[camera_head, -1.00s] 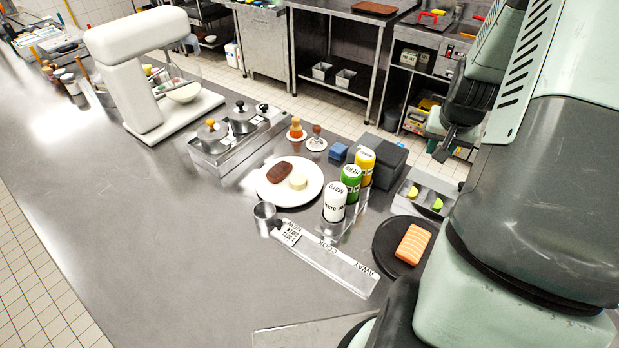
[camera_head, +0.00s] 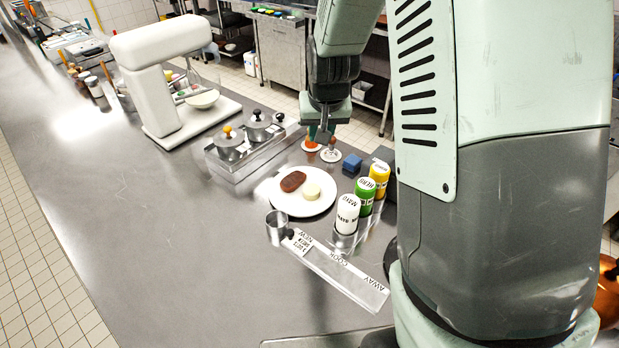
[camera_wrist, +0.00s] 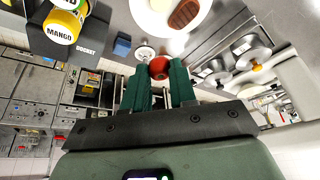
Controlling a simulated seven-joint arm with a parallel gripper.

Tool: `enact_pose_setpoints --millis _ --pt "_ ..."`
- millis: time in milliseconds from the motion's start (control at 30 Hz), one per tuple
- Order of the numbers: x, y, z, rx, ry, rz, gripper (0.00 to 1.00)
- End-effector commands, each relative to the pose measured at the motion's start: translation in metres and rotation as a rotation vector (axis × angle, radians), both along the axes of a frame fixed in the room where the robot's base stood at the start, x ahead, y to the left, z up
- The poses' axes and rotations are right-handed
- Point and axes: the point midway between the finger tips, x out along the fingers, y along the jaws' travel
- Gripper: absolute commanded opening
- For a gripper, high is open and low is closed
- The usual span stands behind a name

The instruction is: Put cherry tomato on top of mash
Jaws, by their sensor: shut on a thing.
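My gripper (camera_head: 320,132) is at the far side of the counter, above the small white saucers behind the plate. In the wrist view its green fingers (camera_wrist: 161,82) are shut on a round red cherry tomato (camera_wrist: 159,67) at their tips. The mash (camera_head: 311,190) is a pale cream round on the white plate (camera_head: 314,208), beside a brown oval patty (camera_head: 292,181). The gripper is behind the plate, apart from the mash. In the wrist view the plate's edge (camera_wrist: 150,22) and the patty (camera_wrist: 184,13) show at the top.
A saucer with a brown-topped item (camera_head: 331,154) stands beside the gripper. A blue block (camera_head: 352,163) and labelled bottles (camera_head: 347,214) stand to the right. A metal rack with lidded pots (camera_head: 257,126) is left. A metal cup (camera_head: 277,226) stands before the plate.

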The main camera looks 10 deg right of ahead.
Motion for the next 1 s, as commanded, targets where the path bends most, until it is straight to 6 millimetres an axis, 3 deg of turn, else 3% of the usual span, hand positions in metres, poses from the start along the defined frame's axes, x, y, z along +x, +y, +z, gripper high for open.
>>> enact_pose_setpoints --millis 33,200,633,1000 --pt "0.007 0.005 -0.020 -0.005 0.007 0.005 0.11" --pt "0.025 0.012 -0.064 -0.013 0.001 0.005 0.11" --pt "0.032 0.015 -0.135 -0.016 0.000 0.005 0.11" --pt "0.032 0.015 -0.173 -0.017 -0.001 0.006 0.11"
